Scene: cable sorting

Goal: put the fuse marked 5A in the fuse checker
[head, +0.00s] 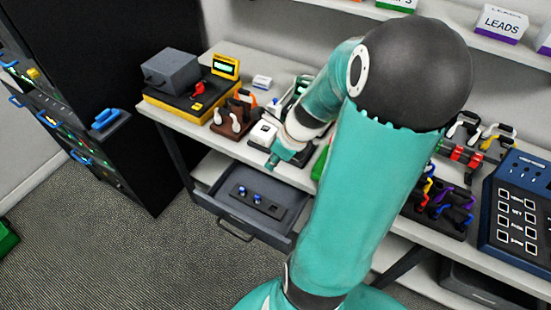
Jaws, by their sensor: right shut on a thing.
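My right gripper (275,160) is at the end of the teal arm, pointing down at the front edge of the bench, above the back of an open grey drawer (222,185). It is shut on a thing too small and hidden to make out. My left gripper is out of view.
A brown rack (236,116) and a white block (264,133) stand near the gripper. A black cabinet (140,60) is at left. Cable racks (440,208) and a blue button panel (520,205) are at right. My arm covers the middle of the bench.

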